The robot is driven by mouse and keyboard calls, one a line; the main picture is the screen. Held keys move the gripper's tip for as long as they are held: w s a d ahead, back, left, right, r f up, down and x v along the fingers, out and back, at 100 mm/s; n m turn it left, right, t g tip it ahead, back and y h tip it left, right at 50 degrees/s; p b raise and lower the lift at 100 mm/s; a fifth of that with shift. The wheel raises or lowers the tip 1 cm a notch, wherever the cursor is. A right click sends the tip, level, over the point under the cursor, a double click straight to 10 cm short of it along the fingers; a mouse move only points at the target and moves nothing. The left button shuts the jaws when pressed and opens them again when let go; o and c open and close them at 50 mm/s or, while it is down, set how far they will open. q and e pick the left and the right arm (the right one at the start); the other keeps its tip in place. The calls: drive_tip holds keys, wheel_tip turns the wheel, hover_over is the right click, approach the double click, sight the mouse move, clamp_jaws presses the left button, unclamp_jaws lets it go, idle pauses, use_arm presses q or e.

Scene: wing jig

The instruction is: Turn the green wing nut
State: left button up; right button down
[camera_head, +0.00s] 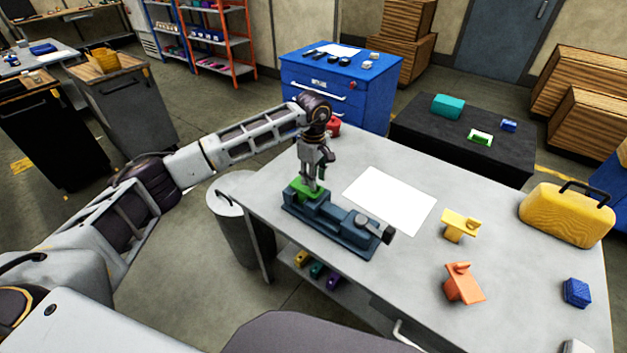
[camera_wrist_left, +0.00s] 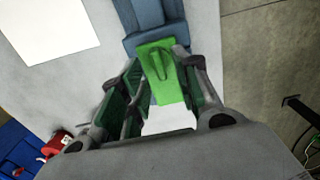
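The green wing nut (camera_wrist_left: 159,63) shows in the left wrist view as a raised narrow fin on a green block (camera_wrist_left: 169,92). The block sits at one end of a blue-grey vise (camera_head: 335,221) on the grey table. In the head view the green block (camera_head: 298,189) is partly hidden behind my gripper, and the nut cannot be made out there. My left gripper (camera_head: 315,182) points down right over the block. In the left wrist view its fingers stand apart on either side of the nut, with nothing clearly gripped. My right gripper is not in view.
A white sheet (camera_head: 390,200) lies beside the vise. A yellow fixture (camera_head: 460,226), an orange fixture (camera_head: 463,285), a blue block (camera_head: 576,292) and a yellow case (camera_head: 566,216) stand farther right. A red object (camera_head: 333,127) is near the table's back corner. The table between them is clear.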

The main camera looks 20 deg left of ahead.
use_arm(q)
drive_tip(key=shift+f, duration=1.15)
clamp_jaws()
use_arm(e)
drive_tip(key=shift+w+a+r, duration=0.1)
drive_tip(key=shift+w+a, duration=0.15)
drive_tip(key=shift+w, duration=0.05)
